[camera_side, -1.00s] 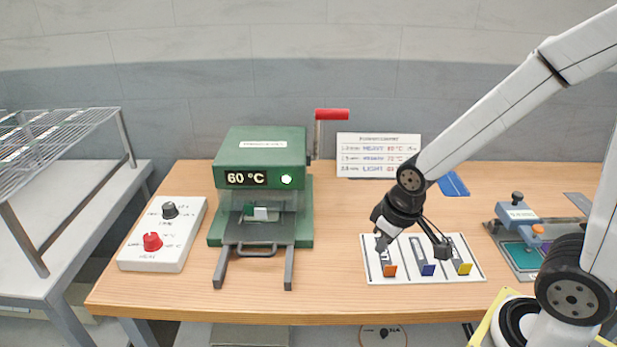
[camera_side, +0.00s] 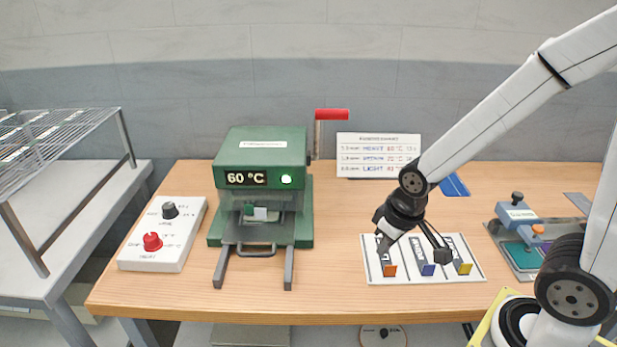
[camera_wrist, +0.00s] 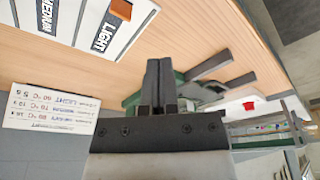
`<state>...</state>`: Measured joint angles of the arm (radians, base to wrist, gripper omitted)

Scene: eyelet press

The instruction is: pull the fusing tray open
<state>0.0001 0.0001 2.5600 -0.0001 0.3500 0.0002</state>
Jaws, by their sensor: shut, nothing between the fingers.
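The green press (camera_side: 262,160) stands at the left-centre of the bench with its display reading 60 °C and a lit green lamp. The fusing tray's handle (camera_side: 257,250) shows at the front, between two dark rails (camera_side: 289,268), close to the press body. A small white-and-green piece (camera_side: 260,214) shows in the press opening. My gripper (camera_side: 382,242) is over the white card of coloured tabs, well to the right of the tray and apart from it. In the wrist view its fingers (camera_wrist: 160,82) are together and empty, hiding part of the press (camera_wrist: 195,88).
A control box (camera_side: 162,234) with a red and a black knob lies left of the press. The white card (camera_side: 375,276) holds several tabs. A red-handled lever (camera_side: 332,114) rises at the press's right. A blue fixture (camera_side: 517,215) sits far right. Bare wood lies between rails and card.

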